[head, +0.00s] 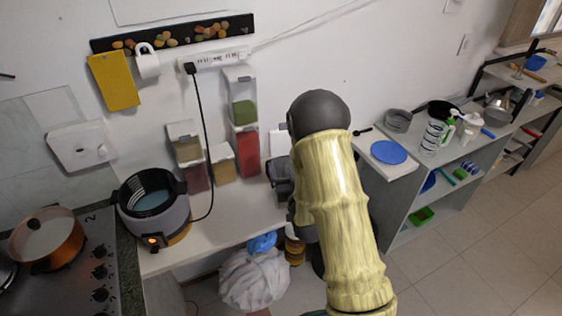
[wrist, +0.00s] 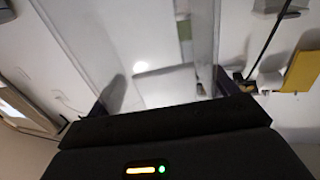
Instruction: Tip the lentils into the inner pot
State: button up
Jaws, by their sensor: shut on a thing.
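The inner pot (head: 150,202), dark-rimmed with a bluish inside, sits in the open grey cooker (head: 165,222) at the left of the counter. My gripper (wrist: 165,88) is shut on a clear container (wrist: 85,50), whose see-through walls run up between the fingers in the wrist view. In the head view my gripper (head: 282,178) is mostly hidden behind my arm, to the right of the cooker and apart from it. Lentils cannot be made out in the held container. A dispenser with green contents (head: 244,113) stands above one with red contents (head: 248,152).
More dispensers (head: 189,155) stand by the wall behind the cooker. A black cable (head: 206,140) hangs down to the cooker. A copper pot (head: 46,237) is on the stove at far left. Counter between cooker and gripper is clear. A shelf unit (head: 388,168) stands at right.

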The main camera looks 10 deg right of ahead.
jog(key=d+p, duration=0.1)
jog(key=d+r+p, duration=0.1)
jog(key=p, duration=0.1)
jog(key=d+h+p, duration=0.1)
jog(key=shift+s+r+m+p, duration=0.2)
jog(key=shift+r+m+p, duration=0.1)
jog(key=shift+r+p, duration=0.1)
